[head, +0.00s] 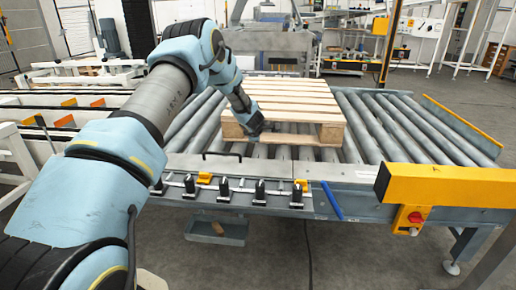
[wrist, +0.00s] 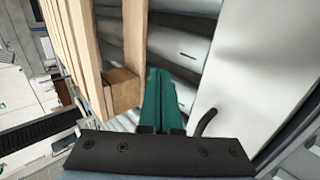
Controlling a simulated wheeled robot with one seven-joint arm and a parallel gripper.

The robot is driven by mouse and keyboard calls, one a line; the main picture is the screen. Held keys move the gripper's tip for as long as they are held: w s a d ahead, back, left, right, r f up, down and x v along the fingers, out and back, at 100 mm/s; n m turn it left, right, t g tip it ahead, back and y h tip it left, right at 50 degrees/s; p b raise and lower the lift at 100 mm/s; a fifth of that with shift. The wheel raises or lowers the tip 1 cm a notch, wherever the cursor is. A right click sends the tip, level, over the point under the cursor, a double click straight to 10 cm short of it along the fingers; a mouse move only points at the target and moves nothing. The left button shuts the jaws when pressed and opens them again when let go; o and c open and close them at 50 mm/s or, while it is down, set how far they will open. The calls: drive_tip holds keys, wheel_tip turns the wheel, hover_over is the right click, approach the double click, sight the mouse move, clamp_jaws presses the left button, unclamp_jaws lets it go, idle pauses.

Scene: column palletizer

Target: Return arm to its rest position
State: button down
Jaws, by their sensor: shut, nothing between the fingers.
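My arm reaches from the lower left of the head view toward the wooden pallet (head: 290,102) on the roller conveyor. My gripper (head: 262,130) is at the pallet's front left corner, low over the rollers. In the wrist view, its teal fingers (wrist: 158,98) are together with nothing between them. The pallet's slats and a corner block (wrist: 122,90) show just left of the fingers. I cannot tell whether the fingers touch the pallet.
The roller conveyor (head: 395,120) has bare rollers right of the pallet. Its front rail carries several black knobs (head: 222,188), a blue lever (head: 331,200) and a yellow beam (head: 445,186) with a red switch. A white-framed conveyor (head: 70,100) stands left.

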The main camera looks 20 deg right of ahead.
wheel_tip(320, 180, up, 7)
drive_tip(key=p, duration=0.1)
drive_tip(key=shift+p, duration=0.3)
drive_tip(key=s+a+r+m+g+p, duration=0.1)
drive_tip(key=s+a+r+m, duration=0.2)
drive_tip(key=a, duration=0.4)
drive_tip(key=s+a+r+m+g+y+p, duration=0.1)
drive_tip(key=s+a+r, duration=0.2)
drive_tip(key=a+r, duration=0.3)
drive_tip(key=s+a+r+m+g+p, duration=0.1)
drive_tip(key=s+a+r+m+p, duration=0.15)
drive_tip(key=a, duration=0.55)
drive_tip(key=s+a+r+m+g+y+p, duration=0.1)
drive_tip(key=s+a+r+m, duration=0.1)
drive_tip(key=s+a, duration=0.8)
drive_tip(key=s+a+r+m+g+y+p, duration=0.1)
drive_tip(key=s+a+m, duration=0.4)
drive_tip(key=s+a, duration=0.6)
drive_tip(key=s+r+g+y, duration=0.1)
drive_tip(key=s+r, duration=0.1)
drive_tip(key=s, duration=0.3)
drive_tip(key=shift+s, duration=0.4)
